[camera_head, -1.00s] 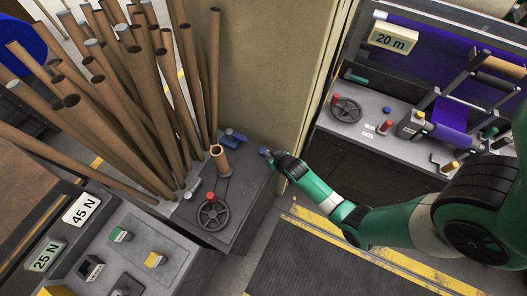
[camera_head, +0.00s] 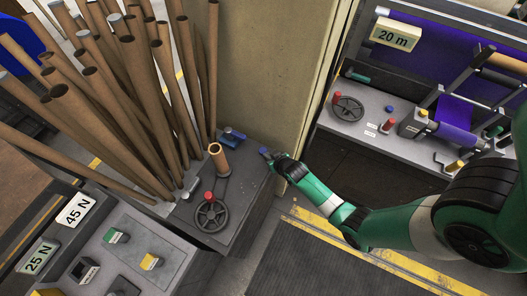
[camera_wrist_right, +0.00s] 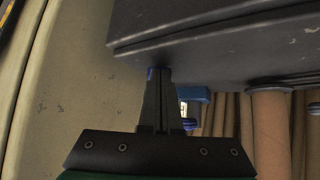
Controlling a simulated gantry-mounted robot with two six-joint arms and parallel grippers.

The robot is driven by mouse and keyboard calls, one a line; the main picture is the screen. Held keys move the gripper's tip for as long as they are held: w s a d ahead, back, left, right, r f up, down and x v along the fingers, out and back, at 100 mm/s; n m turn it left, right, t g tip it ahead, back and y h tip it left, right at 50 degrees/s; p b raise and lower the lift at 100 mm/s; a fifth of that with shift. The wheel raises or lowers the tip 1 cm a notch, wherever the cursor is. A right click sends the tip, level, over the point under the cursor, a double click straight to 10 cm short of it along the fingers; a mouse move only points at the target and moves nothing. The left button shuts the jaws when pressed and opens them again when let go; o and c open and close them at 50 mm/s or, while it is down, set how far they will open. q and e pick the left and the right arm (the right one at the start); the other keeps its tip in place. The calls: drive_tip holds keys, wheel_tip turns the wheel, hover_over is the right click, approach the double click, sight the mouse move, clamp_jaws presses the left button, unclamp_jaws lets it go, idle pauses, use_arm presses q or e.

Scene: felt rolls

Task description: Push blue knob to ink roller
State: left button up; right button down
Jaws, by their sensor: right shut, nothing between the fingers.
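A small blue knob (camera_head: 389,110) stands on the grey top of the right machine, in the head view. A purple-blue roller (camera_head: 450,133) lies at the right of that top; I cannot tell if it is the ink roller. My right gripper (camera_head: 267,154) is shut and empty at the right edge of the dark cabinet. My left gripper is not in view.
The dark cabinet (camera_head: 235,222) carries a handwheel (camera_head: 211,215), an upright brown tube (camera_head: 220,158) and a blue block (camera_head: 232,135). Several brown tubes crowd the left. A beige wall panel (camera_head: 262,75) stands behind my gripper. Dark floor matting (camera_head: 300,262) lies in front.

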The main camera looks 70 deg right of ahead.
idle(0.3)
wheel_tip(320, 180, up, 6)
drive_tip(key=p, duration=0.6)
drive_tip(key=shift+f, duration=0.1)
drive_tip(key=p+v, duration=0.3)
drive_tip(key=v, duration=0.8)
drive_tip(key=shift+s+r, duration=0.2)
drive_tip(key=shift+r, duration=0.05)
drive_tip(key=shift+a, duration=0.15)
